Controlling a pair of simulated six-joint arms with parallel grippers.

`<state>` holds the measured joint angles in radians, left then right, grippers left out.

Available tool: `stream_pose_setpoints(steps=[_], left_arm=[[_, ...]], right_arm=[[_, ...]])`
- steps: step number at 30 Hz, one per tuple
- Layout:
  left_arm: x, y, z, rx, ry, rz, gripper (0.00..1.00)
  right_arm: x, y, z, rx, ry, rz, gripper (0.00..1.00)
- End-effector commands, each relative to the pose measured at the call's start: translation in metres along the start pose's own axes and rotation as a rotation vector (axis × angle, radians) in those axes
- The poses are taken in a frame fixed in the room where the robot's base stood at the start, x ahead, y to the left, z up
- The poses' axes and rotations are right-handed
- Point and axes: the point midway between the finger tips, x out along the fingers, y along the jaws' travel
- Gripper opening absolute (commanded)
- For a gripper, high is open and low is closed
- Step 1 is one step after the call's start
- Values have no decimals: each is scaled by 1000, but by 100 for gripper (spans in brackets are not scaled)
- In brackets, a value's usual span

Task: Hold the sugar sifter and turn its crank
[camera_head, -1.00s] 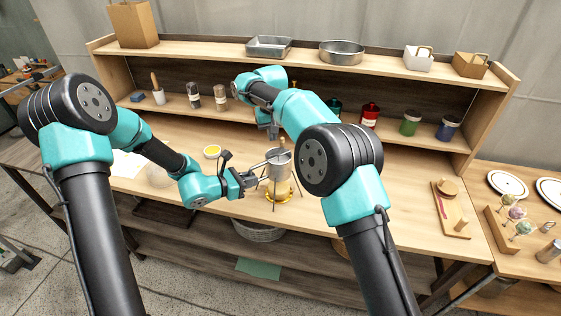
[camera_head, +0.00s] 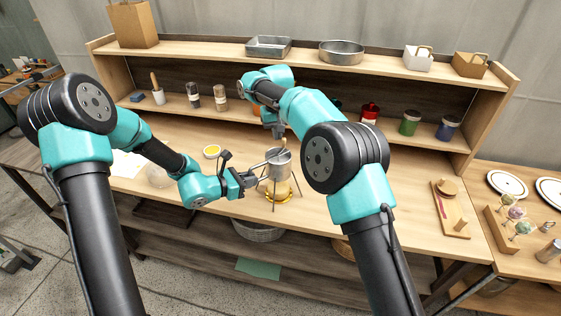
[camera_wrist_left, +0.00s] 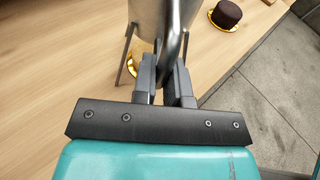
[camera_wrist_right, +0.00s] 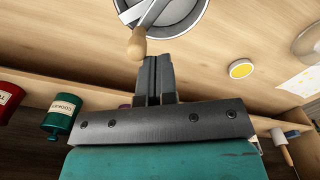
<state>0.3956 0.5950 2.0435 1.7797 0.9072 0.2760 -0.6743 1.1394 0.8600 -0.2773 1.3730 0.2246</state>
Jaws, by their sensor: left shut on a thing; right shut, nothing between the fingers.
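The sugar sifter (camera_head: 279,163) is a grey metal cup on thin legs, standing upright over a gold-rimmed cake board (camera_head: 270,196). My left gripper (camera_head: 254,179) is shut on the sifter's curved side handle (camera_wrist_left: 172,52). My right gripper (camera_head: 279,131) is shut and empty, just behind the sifter's top. In the right wrist view the fingertips (camera_wrist_right: 152,62) are close to the crank's wooden knob (camera_wrist_right: 137,43); I cannot tell whether they touch it. The crank's metal bar (camera_wrist_right: 156,14) crosses the sifter's mouth.
A chocolate cake (camera_wrist_left: 226,14) on a gold board shows in the left wrist view. A yellow-filled dish (camera_head: 212,151) lies left of the sifter. Jars, including a red one (camera_head: 370,113), stand on the shelf behind. The tabletop right of the sifter is largely hidden by my right arm.

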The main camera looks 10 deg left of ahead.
Motion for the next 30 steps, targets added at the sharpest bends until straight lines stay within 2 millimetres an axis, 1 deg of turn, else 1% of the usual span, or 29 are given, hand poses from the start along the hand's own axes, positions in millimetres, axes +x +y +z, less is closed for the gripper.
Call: stream_pose_setpoints(steps=[9,22,30], left_arm=[[0,0,0,-1,1,0,0],[0,0,0,0,1,0,0],[0,0,0,0,1,0,0]], right_arm=[[0,8,11,0,-2,0,0],[0,10,13,1,-1,0,0],[0,17,22,1,-1,0,0]])
